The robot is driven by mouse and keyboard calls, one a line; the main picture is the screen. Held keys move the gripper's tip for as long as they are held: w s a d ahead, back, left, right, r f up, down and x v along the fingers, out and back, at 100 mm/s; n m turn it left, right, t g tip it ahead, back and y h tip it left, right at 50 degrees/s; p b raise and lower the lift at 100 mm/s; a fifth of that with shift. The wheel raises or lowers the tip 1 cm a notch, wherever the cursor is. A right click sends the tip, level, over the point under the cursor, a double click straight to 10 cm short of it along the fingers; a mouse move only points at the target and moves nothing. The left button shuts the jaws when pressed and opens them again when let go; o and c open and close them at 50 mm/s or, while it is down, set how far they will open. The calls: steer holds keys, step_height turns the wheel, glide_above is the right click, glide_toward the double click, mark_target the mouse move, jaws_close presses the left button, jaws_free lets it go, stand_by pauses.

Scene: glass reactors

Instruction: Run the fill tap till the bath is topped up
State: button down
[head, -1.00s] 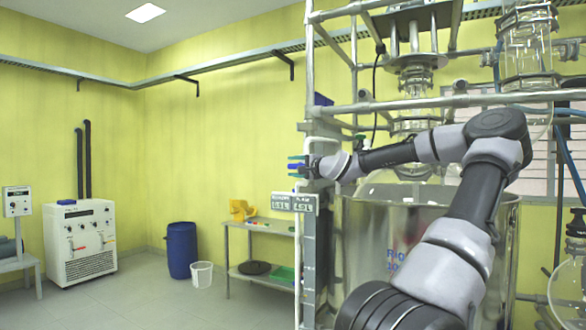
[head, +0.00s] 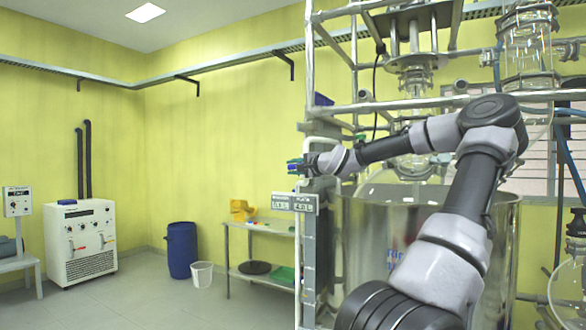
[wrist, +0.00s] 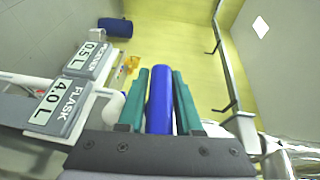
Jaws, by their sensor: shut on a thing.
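My gripper (wrist: 158,72) has teal fingers on either side of a blue bar-shaped tap handle (wrist: 160,100) and is shut on it. In the head view my gripper (head: 296,166) is at the left edge of the metal frame, high beside the steel vessel. The large steel bath (head: 372,235) stands behind my arm, which hides part of its wall. Its water level cannot be seen. Two small displays sit just below my gripper; in the wrist view the flask display (wrist: 50,107) reads 4.0 L and the other display (wrist: 88,60) reads 0.5 L.
Metal frame poles (head: 312,80) and glassware (head: 527,45) surround the bath. A side table (head: 262,228) with a yellow item stands to the left. A blue drum (head: 181,250), a white bucket (head: 202,274) and a white cabinet unit (head: 80,240) stand farther left. Open floor lies between.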

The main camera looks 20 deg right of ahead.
steer(key=g, duration=0.1)
steer(key=n+g+h, duration=0.1)
steer(key=g, duration=0.1)
steer(key=shift+s+f+g, duration=0.1)
steer(key=shift+f+g, duration=0.2)
steer(key=shift+f, duration=0.05)
steer(key=g+h, duration=0.1)
steer(key=n+g, duration=0.1)
steer(key=shift+s+d+f+g+h, duration=0.1)
steer(key=shift+s+f+g+h, duration=0.05)
steer(key=shift+f+g+h, duration=0.2)
steer(key=shift+s+d+n+g+h, duration=0.1)
steer(key=shift+n+g+h, duration=0.2)
steer(key=shift+g+h, duration=0.2)
steer(key=shift+s+d+f+g+h, duration=0.15)
steer(key=shift+d+g+h, duration=0.15)
steer(key=shift+g, duration=0.25)
steer(key=c, duration=0.8)
jaws_free()
steer(key=shift+o, duration=0.6)
steer(key=shift+d, duration=0.1)
steer(key=shift+f, duration=0.1)
